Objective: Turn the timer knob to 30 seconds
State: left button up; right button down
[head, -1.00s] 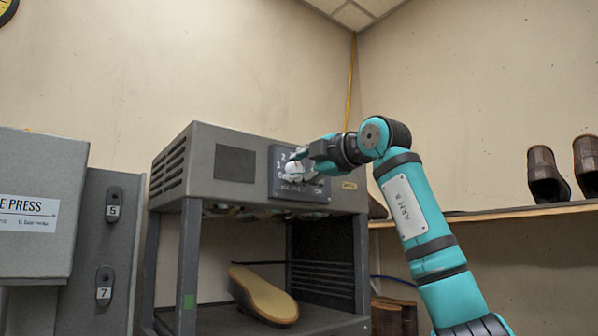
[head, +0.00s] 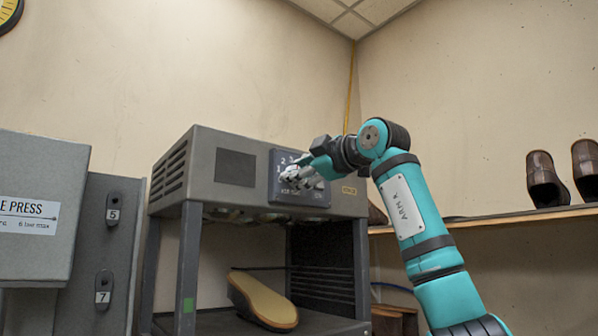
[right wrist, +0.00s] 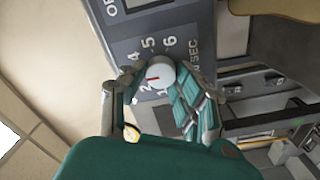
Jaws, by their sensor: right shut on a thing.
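The timer knob (right wrist: 160,74) is a round white dial with a red mark, on a dark panel with white numbers in the right wrist view. My left gripper is not in view.
The grey machine (head: 235,167) has an open bay below with a tan sole (head: 262,298) in it. A grey press (head: 40,262) stands at the left. Brown shoes (head: 546,180) sit on a shelf (head: 480,222) at the right.

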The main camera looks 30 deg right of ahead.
jog(key=shift+f, duration=0.15)
jog(key=c, duration=1)
grip_release()
jog(key=shift+o, duration=0.2)
jog(key=s+d, duration=0.1)
jog(key=s, duration=1.1)
